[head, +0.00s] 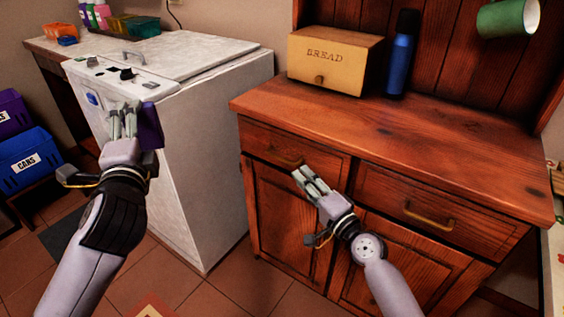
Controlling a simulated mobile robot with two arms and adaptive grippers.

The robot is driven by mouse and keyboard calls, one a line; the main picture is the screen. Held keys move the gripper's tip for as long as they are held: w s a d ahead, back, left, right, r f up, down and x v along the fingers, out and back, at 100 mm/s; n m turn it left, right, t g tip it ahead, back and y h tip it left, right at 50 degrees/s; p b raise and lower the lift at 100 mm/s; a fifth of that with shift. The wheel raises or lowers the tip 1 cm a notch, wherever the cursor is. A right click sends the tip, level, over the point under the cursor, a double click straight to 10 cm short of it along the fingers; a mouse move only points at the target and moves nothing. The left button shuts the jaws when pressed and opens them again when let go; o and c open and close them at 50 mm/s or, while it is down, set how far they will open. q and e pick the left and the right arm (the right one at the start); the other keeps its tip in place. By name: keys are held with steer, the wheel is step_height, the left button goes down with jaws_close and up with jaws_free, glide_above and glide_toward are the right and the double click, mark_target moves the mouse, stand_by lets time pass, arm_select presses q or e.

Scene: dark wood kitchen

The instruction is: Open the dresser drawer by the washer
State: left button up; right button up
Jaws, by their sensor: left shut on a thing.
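The wooden dresser (400,140) stands to the right of the white washer (205,125). Its left drawer (318,163), the one by the washer, looks closed and has a brass handle (284,159). My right gripper (299,173) is at that handle, its fingertips close to its right end. I cannot tell whether it touches the handle or how far its fingers are apart. My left gripper (126,108) is in front of the washer, shut on a small dark purple object (151,126), partly hidden by the fingers.
The right drawer has its own handle (429,216), with cupboard doors below. A bread box (333,61) and a blue bottle (401,54) stand on the dresser top. Purple and blue bins (27,155) are at the far left. Tiled floor is free in front.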

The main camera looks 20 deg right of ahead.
mark_target(282, 159)
steer(key=x, duration=1)
steer(key=shift+w, duration=0.15)
steer(key=shift+c, duration=0.5)
jaws_close()
